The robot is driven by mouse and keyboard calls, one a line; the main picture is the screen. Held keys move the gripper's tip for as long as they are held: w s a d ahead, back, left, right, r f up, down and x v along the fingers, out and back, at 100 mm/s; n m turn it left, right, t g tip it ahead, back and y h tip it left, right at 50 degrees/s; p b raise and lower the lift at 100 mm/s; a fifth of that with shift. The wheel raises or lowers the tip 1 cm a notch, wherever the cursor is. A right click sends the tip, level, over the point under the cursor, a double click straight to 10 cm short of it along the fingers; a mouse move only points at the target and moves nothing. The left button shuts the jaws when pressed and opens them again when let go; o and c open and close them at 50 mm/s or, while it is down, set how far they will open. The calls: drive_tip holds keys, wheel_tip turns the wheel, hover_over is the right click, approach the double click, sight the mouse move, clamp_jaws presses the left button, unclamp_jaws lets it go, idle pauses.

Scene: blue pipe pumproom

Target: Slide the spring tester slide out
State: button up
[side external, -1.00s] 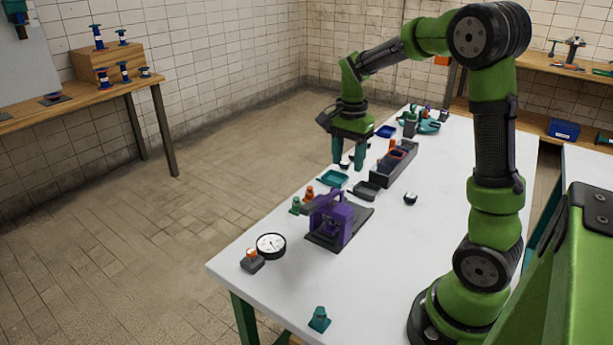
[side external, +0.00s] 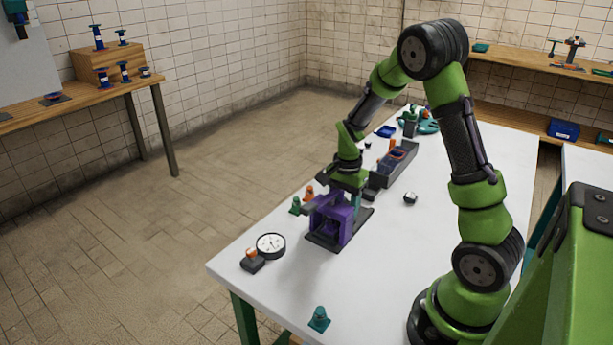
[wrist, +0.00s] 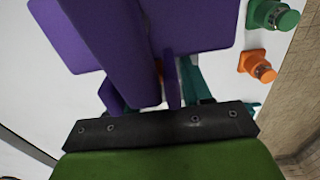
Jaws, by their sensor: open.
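The purple spring tester (side external: 332,220) stands upright on a dark base plate on the white bench. Its purple body and an upright purple part (wrist: 120,50) fill much of the wrist view. The slide cannot be told apart clearly from the other purple parts. In the wrist view, teal finger parts (wrist: 192,80) show beside a thin purple piece (wrist: 171,80). The jaws are open; whether they touch the tester cannot be told.
A green fitting (side external: 295,206) and an orange one (side external: 309,193) stand close left of the tester. A round dial gauge (side external: 271,245) and a small dark block (side external: 252,261) lie in front. A dark tray (side external: 397,165) lies behind. The bench's right front is mostly clear.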

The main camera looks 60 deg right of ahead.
drive_tip(key=shift+c, duration=0.2)
clamp_jaws()
drive_tip(key=d, duration=1)
drive_tip(key=shift+d+r, duration=0.1)
drive_tip(key=shift+c, duration=1.5)
unclamp_jaws()
drive_tip(key=o, duration=0.3)
drive_tip(key=shift+o, duration=0.2)
wheel_tip(320, 180, up, 17)
